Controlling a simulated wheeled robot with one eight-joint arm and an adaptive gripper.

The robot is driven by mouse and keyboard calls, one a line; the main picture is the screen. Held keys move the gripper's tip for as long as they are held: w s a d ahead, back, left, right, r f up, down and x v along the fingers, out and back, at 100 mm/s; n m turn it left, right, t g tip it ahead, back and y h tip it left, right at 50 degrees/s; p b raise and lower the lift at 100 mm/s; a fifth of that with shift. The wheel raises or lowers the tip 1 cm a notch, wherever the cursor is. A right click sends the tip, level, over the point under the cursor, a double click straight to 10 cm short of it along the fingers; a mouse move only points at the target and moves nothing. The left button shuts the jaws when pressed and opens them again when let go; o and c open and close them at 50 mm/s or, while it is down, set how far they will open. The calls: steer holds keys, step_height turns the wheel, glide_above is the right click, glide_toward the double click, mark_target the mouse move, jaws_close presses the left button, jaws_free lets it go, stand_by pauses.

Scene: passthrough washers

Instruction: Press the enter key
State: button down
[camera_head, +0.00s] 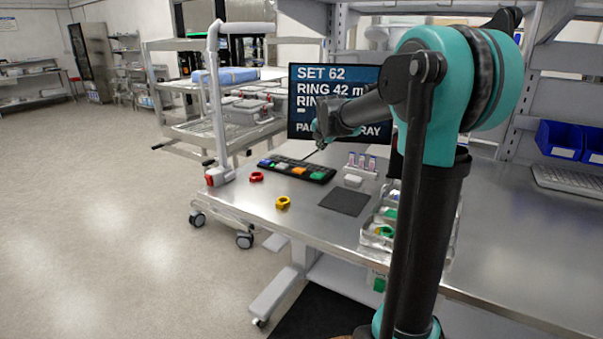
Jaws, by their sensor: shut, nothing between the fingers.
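A black keyboard (290,168) with several coloured key blocks lies on the table below the monitor. I see blue, green and orange keys on it, but no label is readable, so I cannot tell which one is the enter key. My gripper (319,146) is shut and small in the view, above and behind the right half of the keyboard. A thin dark tip points down from it toward the back edge of the keys. I cannot tell whether it touches them. The monitor (304,76) reads "SET 62" and "RING 42"; my arm hides part of it.
A red ring (257,177) and a yellow ring (283,203) lie in front of the keyboard. A dark square mat (345,201) and a small rack of vials (361,163) are to its right. A compartment tray (371,236) stands beside my arm. A cart (178,133) is behind left.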

mark_target(318, 176)
steer(key=shift+w+a+r, duration=0.1)
steer(key=shift+w+a, duration=0.25)
steer(key=shift+w, duration=0.1)
steer(key=shift+f, duration=4.45)
steer(key=shift+f, duration=0.1)
steer(key=shift+f, duration=0.3)
steer(key=shift+f, duration=0.45)
steer(key=shift+r, duration=0.9)
